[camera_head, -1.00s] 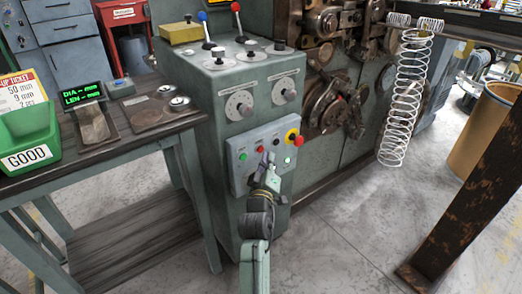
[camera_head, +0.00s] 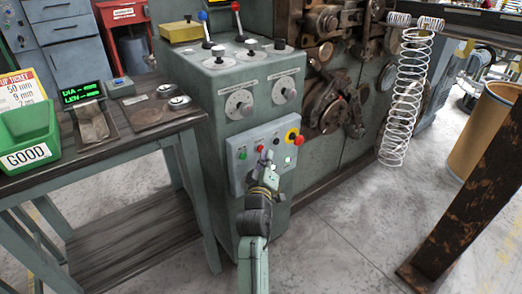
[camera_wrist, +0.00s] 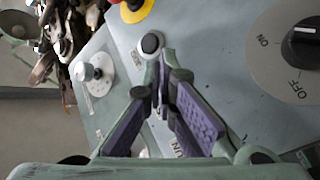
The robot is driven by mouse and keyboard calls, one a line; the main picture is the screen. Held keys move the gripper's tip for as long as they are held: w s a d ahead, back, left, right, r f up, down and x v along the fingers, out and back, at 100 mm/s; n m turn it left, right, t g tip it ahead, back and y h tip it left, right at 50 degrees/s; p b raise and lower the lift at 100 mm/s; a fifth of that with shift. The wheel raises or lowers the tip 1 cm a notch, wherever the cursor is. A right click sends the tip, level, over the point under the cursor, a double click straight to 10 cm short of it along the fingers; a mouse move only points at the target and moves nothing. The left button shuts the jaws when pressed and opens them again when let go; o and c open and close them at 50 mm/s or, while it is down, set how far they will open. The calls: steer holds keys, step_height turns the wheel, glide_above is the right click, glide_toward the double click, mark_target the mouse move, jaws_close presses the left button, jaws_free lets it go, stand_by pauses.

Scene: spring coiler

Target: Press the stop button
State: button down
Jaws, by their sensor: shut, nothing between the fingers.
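The grey-green button panel (camera_head: 236,178) is on the front of the machine's control cabinet. A small red button (camera_head: 261,149) sits on it, between a green button (camera_head: 242,155) on the left and a dark button (camera_head: 277,141) on the right. A larger red button on a yellow base (camera_head: 292,136) is at the upper right. In the wrist view, the yellow-based button (camera_wrist: 133,8) and the dark button (camera_wrist: 151,43) show beyond the fingers. My gripper (camera_head: 266,156) is shut and empty, its tips close to the small red button. The wrist view hides that button; contact cannot be told.
A white knob (camera_head: 288,161) stands out from the panel to the right of my fingers. An ON/OFF dial (camera_wrist: 300,40) is at the right of the wrist view. A table with a green GOOD bin (camera_head: 28,138) stands left; a large spring (camera_head: 403,95) hangs right.

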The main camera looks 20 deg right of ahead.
steer(key=shift+w+a, duration=0.15)
steer(key=shift+w, duration=0.2)
stand_by(0.6)
steer(key=shift+s, duration=0.1)
steer(key=shift+s+d+p, duration=0.25)
steer(key=shift+s+p, duration=0.15)
steer(key=shift+s, duration=0.25)
steer(key=s+p, duration=0.1)
steer(key=s+d+p, duration=0.1)
steer(key=s, duration=0.1)
steer(key=s+p, duration=0.1)
steer(key=p, duration=0.1)
steer(key=shift+s+d, duration=0.35)
stand_by(0.7)
